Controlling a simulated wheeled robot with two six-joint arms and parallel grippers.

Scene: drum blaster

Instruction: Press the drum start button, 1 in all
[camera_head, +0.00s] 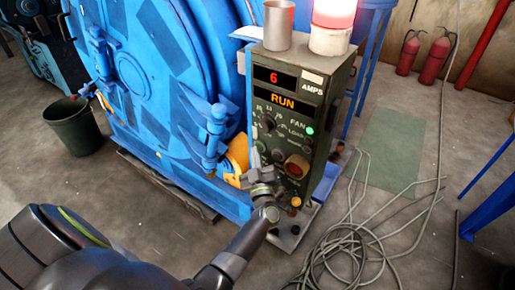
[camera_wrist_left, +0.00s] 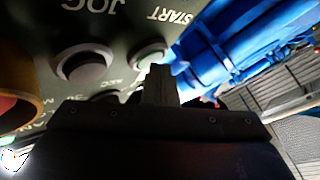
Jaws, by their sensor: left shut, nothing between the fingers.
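In the head view my left gripper (camera_head: 254,160) is at the box's left front edge, in front of the lower panel, and hides the button there. In the left wrist view the shut fingers (camera_wrist_left: 160,78) are empty and their tip is at the button's edge; I cannot tell whether they touch. My right gripper is out of view.
A JOG button (camera_wrist_left: 82,66) is beside START. A red button (camera_head: 296,166) and a green light (camera_head: 310,131) are on the panel. A metal cup (camera_head: 278,26) and glowing lamp (camera_head: 333,14) stand on the box. The blue drum machine (camera_head: 135,75) is left; loose cables (camera_head: 345,250) lie right.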

